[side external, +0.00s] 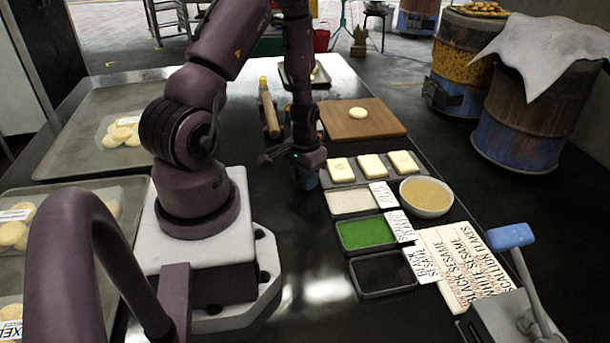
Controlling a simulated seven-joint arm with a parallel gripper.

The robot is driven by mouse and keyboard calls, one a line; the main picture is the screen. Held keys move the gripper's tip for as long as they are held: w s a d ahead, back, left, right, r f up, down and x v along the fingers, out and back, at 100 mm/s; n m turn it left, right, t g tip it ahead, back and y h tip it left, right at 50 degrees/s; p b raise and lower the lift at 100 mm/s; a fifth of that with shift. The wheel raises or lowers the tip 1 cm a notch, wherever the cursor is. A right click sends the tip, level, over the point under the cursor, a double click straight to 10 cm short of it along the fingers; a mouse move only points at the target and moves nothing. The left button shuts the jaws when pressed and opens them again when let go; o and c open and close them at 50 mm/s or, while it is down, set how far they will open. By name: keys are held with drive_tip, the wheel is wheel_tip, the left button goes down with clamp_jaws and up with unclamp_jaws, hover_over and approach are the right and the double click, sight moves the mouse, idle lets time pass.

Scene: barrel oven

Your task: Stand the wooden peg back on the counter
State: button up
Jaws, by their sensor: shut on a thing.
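My gripper (308,166) points down, low over the dark counter (316,232), just left of the tray of pale square pieces. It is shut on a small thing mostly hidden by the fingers. A bluish patch shows just below the fingertips; I cannot tell whether it belongs to the held thing. I cannot clearly make out the wooden peg in this view. A wooden rod (269,112) lies behind and left of my gripper, apart from it.
A wooden board (375,122) with a round dough piece lies behind right. Topping trays (366,232), a bowl (427,196) and label cards (462,262) fill the right side. Large trays of dough (80,155) lie left. Bare counter lies in front of my gripper.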

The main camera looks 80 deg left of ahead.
drive_tip(key=shift+f, duration=0.2)
drive_tip(key=o, duration=0.9)
drive_tip(key=shift+o, duration=0.2)
wheel_tip(320, 180, up, 13)
drive_tip(key=s+d+r+m+t, duration=0.1)
drive_tip(key=d+r+m+t, duration=0.4)
drive_tip(key=d+r, duration=1.6)
drive_tip(key=shift+s+d+r+m+t, duration=0.2)
drive_tip(key=shift+d+r+m+t, duration=0.1)
drive_tip(key=shift+d+m, duration=0.15)
